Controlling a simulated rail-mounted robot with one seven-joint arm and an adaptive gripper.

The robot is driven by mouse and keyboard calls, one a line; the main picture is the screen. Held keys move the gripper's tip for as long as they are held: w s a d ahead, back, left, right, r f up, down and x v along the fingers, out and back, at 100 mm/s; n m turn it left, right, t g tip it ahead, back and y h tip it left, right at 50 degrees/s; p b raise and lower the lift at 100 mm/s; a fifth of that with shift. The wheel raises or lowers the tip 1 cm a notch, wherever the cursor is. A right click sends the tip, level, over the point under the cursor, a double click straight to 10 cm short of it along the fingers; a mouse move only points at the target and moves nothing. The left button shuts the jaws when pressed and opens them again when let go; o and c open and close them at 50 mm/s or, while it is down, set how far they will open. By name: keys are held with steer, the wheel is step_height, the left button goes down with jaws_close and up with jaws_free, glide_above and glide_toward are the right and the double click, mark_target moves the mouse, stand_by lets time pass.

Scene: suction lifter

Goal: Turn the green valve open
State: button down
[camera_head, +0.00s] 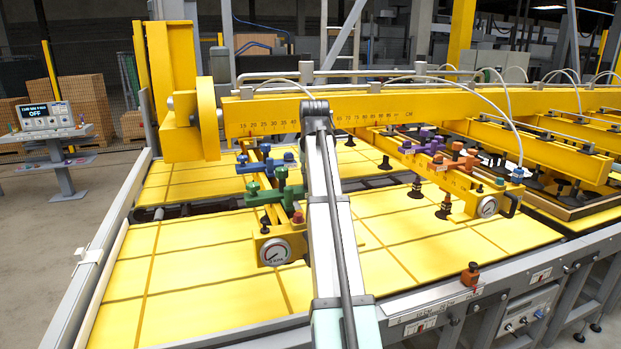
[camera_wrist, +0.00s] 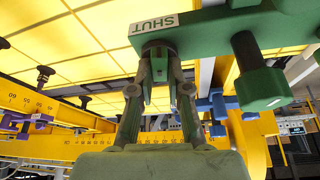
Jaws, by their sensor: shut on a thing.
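The green valve (camera_head: 275,194) sits on a yellow beam left of my arm in the head view, with upright green knobs. It fills the top right of the wrist view (camera_wrist: 215,28), where a label reading SHUT (camera_wrist: 154,24), upside down, is on its bar. My gripper (camera_wrist: 163,62) is shut on part of the green valve just below that label. The gripped part is mostly hidden between the fingers. In the head view my gripper is not clearly seen behind my own arm.
A blue valve (camera_head: 262,166) is close behind the green one; a pressure gauge (camera_head: 275,251) and a red knob (camera_head: 298,217) are in front. Purple (camera_head: 421,147) and orange (camera_head: 459,160) valves stand on another beam to the right. A screen (camera_head: 46,117) reads OFF.

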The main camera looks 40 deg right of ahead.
steer(key=m+g+h+b, duration=0.1)
steer(key=m, duration=0.3)
steer(key=shift+w+m, duration=0.15)
steer(key=shift+m, duration=0.15)
steer(key=m+g+h+b, duration=0.1)
steer(key=m, duration=0.2)
steer(key=shift+w+m+b, duration=0.1)
steer(key=shift+m+b, duration=0.2)
steer(key=m+g+b, duration=0.1)
steer(key=m+g, duration=0.1)
steer(key=m, duration=0.2)
steer(key=shift+a+m+g, duration=0.1)
steer(key=shift+m+g, duration=0.6)
steer(key=shift+m, duration=1)
steer(key=c, duration=1.1)
jaws_free()
